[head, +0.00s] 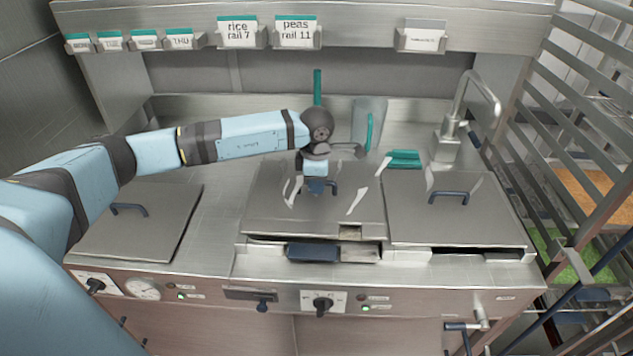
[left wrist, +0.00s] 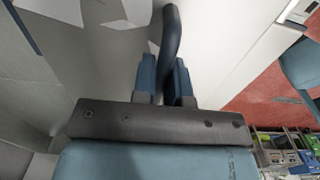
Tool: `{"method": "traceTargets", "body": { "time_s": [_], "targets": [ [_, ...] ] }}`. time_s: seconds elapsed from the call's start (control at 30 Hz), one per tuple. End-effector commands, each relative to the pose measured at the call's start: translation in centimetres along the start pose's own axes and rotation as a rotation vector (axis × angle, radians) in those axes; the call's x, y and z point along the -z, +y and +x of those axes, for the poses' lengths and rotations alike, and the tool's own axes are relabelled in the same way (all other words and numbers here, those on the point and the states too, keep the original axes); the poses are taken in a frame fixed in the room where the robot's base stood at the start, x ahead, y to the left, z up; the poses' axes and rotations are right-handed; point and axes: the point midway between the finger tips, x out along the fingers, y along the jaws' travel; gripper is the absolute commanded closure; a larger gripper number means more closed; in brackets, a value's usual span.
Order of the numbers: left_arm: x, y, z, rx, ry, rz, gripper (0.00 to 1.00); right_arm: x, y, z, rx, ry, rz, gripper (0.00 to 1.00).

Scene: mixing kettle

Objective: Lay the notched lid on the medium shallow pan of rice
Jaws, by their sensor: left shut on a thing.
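My left gripper (head: 316,186) is over the middle steel lid (head: 270,205), shut on its dark bar handle (head: 334,187). In the left wrist view the two blue fingers (left wrist: 166,80) stand on either side of the dark handle (left wrist: 171,35). A small tan patch shows in a cut at the lid's front edge; I cannot tell whether it is rice. A dark blue block (head: 312,252) and a metal strip show just below the front edge. The pan is mostly hidden, and I cannot tell whether the lid touches it. My right gripper is not in view.
Another lid (head: 412,220) with a dark handle lies close on the right, and one (head: 105,230) lies on the left. A clear jug (head: 369,120), a teal item (head: 404,159) and a tap (head: 447,140) stand behind. A rack (head: 590,130) is at the right.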

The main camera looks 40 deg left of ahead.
Motion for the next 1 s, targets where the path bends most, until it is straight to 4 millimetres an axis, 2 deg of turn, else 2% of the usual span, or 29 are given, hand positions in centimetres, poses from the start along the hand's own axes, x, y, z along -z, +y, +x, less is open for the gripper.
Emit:
{"method": "traceTargets", "body": {
  "time_s": [0.5,1.0],
  "targets": [
    [0.0,0.0,1.7,-0.001,-0.001,0.0,1.0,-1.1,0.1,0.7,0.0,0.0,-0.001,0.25],
    [0.0,0.0,1.9,-0.001,-0.001,0.0,1.0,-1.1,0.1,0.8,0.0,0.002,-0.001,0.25]
  ]
}}
